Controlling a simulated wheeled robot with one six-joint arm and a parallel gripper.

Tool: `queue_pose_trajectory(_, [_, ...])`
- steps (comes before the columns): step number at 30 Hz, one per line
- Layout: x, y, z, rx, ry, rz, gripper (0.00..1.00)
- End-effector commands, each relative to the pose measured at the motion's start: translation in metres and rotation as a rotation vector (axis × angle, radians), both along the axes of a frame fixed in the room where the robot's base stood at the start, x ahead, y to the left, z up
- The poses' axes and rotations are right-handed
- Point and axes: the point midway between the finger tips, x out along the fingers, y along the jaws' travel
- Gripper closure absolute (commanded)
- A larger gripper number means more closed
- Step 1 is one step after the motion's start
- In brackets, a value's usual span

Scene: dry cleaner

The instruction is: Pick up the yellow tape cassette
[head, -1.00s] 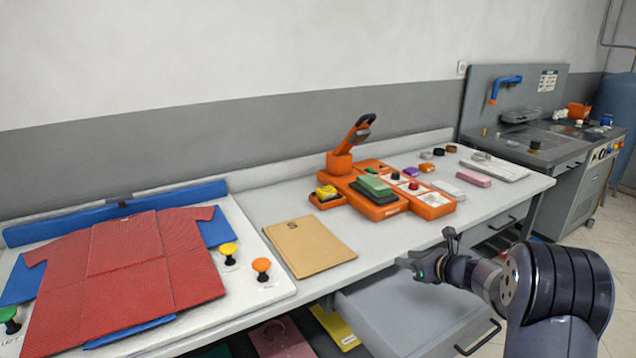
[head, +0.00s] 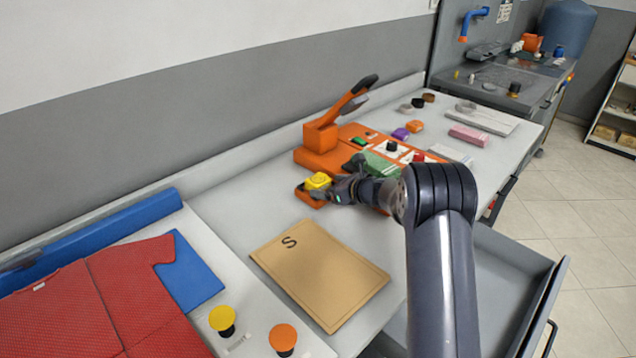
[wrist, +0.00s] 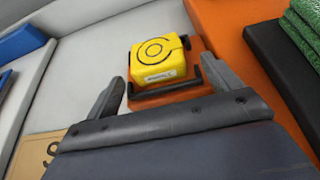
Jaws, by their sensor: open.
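The yellow tape cassette (head: 318,181) sits in a small orange holder (head: 305,197) at the left end of the orange machine. In the wrist view the cassette (wrist: 159,58) shows a black spiral mark on top and a small label on its front face. A black bracket (wrist: 166,90) runs along its near side. My gripper (head: 337,190) is open and empty. In the wrist view its two fingers (wrist: 158,88) stand apart, just short of the cassette, with the cassette ahead of the gap. The right finger is close to the bracket; I cannot tell whether they touch.
The orange machine (head: 315,160) with its raised black-handled lever stands behind and right. A green pad (head: 376,165) lies on it, partly behind my arm. A tan folder marked S (head: 318,272) lies in front. An open drawer (head: 505,290) juts out at the right.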

Motion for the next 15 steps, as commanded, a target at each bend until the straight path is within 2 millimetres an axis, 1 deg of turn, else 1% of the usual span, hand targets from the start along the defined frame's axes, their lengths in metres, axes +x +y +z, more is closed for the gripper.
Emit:
queue_pose_trajectory(1, [0.004,0.008,-0.001,0.0,0.001,0.002,0.15])
queue_pose_trajectory(2, [0.006,0.011,-0.003,0.0,0.002,0.001,0.15])
queue_pose_trajectory(6, [0.016,0.02,-0.009,0.0,0.0,0.001,0.15])
queue_pose_trajectory(10, [0.02,0.024,-0.012,0.0,0.0,0.0,0.15])
queue_pose_trajectory(15, [0.02,0.024,-0.012,0.0,0.0,-0.001,0.15])
